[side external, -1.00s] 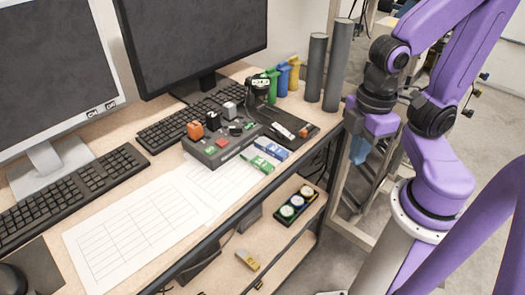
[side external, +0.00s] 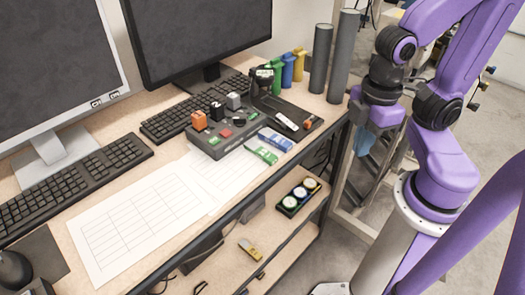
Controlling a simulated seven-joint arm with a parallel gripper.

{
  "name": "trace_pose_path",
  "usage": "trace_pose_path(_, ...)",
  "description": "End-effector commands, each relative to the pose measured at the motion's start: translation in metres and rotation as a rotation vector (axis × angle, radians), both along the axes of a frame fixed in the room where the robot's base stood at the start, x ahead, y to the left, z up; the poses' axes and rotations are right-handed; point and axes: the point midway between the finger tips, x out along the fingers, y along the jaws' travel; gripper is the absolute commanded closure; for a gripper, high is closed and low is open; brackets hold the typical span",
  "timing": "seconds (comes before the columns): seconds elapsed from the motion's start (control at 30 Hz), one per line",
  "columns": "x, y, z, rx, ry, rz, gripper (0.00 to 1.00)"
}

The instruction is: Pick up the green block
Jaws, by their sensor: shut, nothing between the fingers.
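A small green block (side external: 261,155) with a pale marking lies flat on the desk, at the front edge of the grey control box. A similar blue block (side external: 275,139) lies just behind it to the right. My gripper (side external: 364,143) hangs below the purple wrist, beyond the desk's right edge. It is shut and empty, well to the right of the green block and apart from it. Its fingertips are small and hard to make out.
The control box (side external: 226,141) carries several raised buttons and knobs. Green, blue and yellow upright pieces (side external: 288,70) and two tall grey cylinders (side external: 343,58) stand at the back right. Paper sheets (side external: 140,225) cover the desk's front. A lower shelf (side external: 270,225) holds a tray of round pieces.

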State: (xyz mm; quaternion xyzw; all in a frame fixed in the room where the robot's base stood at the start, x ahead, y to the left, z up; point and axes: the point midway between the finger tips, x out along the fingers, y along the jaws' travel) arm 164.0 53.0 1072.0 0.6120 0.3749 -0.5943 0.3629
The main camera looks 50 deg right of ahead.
Motion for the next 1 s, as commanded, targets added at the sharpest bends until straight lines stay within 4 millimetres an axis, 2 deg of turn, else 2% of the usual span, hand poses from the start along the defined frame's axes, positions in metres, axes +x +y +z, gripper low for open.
trace_pose_path(0.3,0.0,0.0,0.0,0.0,0.0,0.0,1.0)
trace_pose_path(0.33,0.0,0.0,0.0,0.0,0.0,0.0,0.97)
trace_pose_path(0.5,0.0,0.0,0.0,0.0,0.0,0.0,0.41)
trace_pose_path(0.83,0.002,0.001,0.001,0.0,0.0,-0.009,0.4)
trace_pose_path(1.0,0.021,0.009,0.006,-0.001,0.002,-0.101,0.4)
